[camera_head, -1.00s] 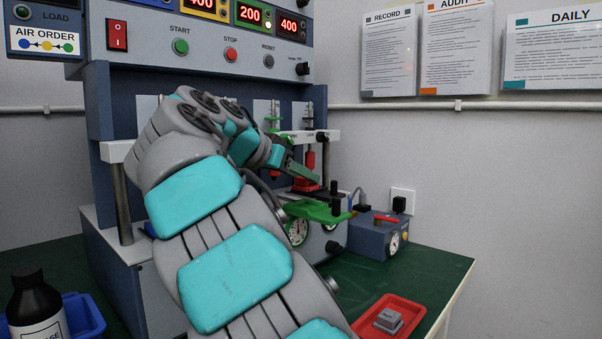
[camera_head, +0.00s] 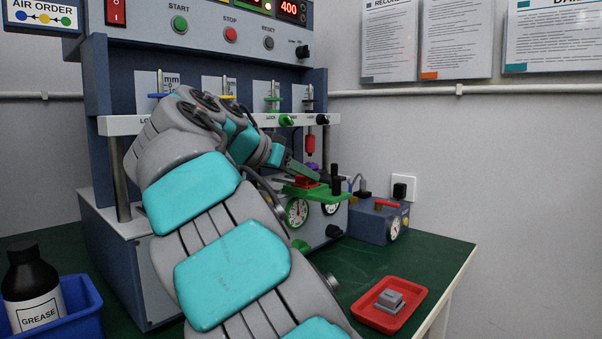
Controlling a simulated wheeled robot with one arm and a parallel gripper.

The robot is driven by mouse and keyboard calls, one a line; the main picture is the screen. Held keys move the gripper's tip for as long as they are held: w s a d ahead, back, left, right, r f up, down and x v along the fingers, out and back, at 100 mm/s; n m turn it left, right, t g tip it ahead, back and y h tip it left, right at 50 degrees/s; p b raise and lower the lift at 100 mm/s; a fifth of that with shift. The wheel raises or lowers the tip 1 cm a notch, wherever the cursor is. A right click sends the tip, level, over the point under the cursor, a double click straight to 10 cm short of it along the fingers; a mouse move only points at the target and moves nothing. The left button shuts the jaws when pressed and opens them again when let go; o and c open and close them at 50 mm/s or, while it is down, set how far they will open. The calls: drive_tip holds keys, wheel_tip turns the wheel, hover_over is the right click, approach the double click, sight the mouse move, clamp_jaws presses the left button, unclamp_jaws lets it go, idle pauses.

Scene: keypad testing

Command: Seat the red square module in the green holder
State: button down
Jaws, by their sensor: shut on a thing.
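The red square module (camera_head: 304,181) shows as a thin red edge at the tip of my gripper (camera_head: 305,174). My gripper reaches in from the left and is shut on the module; its fingers partly cover it. The green holder (camera_head: 316,192) lies directly under the module, with a black upright post on its right. The module is at the holder's top and looks level. I cannot tell whether it is fully down in the holder.
A red-tipped plunger (camera_head: 310,145) hangs just above the holder. A blue-grey box (camera_head: 380,224) with a red lever stands to the right. A red tray (camera_head: 398,312) with a grey block is at the front right. A grease bottle (camera_head: 34,290) stands at the left.

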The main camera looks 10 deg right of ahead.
sight(301, 176)
drive_tip(key=shift+c, duration=1.9)
unclamp_jaws()
drive_tip(key=shift+r+p, duration=0.45)
drive_tip(key=shift+r, duration=1.35)
drive_tip(key=shift+s+b, duration=0.6)
drive_tip(key=shift+s, duration=1)
drive_tip(key=s+r+b, duration=0.1)
drive_tip(key=s, duration=1.1)
drive_tip(key=shift+s+d+r+b, duration=0.15)
drive_tip(key=shift+s+b, duration=0.15)
drive_tip(key=shift+s, duration=0.1)
